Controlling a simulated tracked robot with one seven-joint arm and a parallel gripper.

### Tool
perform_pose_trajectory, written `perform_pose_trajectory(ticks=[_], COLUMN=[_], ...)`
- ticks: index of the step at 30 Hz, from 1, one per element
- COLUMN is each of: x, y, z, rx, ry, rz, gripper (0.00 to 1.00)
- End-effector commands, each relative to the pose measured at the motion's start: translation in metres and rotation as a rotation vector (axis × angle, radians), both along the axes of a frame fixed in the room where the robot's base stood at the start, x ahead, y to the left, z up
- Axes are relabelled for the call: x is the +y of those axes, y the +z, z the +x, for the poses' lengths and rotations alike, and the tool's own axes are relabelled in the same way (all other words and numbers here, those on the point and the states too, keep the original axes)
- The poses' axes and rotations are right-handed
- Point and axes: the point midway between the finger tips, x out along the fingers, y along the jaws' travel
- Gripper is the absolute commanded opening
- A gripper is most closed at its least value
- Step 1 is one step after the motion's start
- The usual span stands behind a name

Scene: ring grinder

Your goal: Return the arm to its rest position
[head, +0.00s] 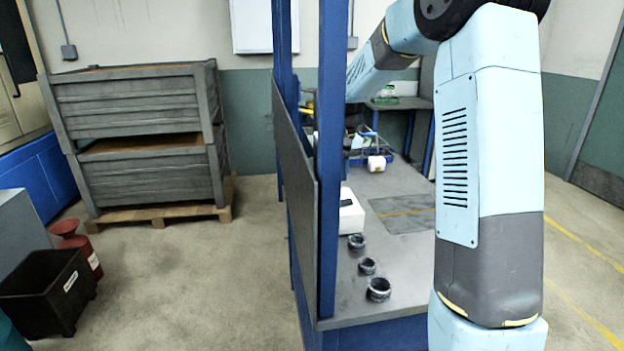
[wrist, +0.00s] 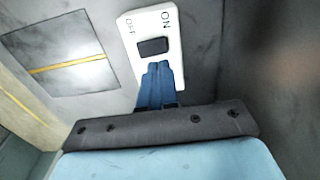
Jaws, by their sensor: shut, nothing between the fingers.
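My arm fills the right of the head view, and its forearm reaches left and down toward the blue post. My gripper (wrist: 157,66) shows in the wrist view with its two blue fingers together and nothing between them. Its tips appear just below the black switch of a white box marked ON and OFF (wrist: 168,73). Whether they touch the box cannot be told. The white box (head: 352,222) stands on the grey workbench in the head view. I cannot make out the gripper in the head view.
Three dark rings (head: 378,289) lie near the bench's front end. A blue post (head: 331,180) and a grey panel (head: 297,180) stand along the bench's left side. A plate with a yellow line (wrist: 66,65) lies beside the box. Grey crates (head: 145,130) stand left; floor between is clear.

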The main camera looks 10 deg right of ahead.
Motion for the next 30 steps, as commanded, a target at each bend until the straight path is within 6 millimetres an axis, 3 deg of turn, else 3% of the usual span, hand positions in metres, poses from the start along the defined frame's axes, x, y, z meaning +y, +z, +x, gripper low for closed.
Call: perform_pose_trajectory(ticks=[6, 15, 24, 30], x=[0.003, 0.004, 0.003, 0.001], y=[0.044, 0.093, 0.123, 0.133], z=[-0.044, -0.118, -0.197, -0.248], rx=[-0.063, -0.158, -0.256, -0.324], ry=[0.007, 0.007, 0.004, 0.0], rz=[-0.03, -0.057, -0.063, -0.053], gripper=[0.0, 0.0, 0.0, 0.0])
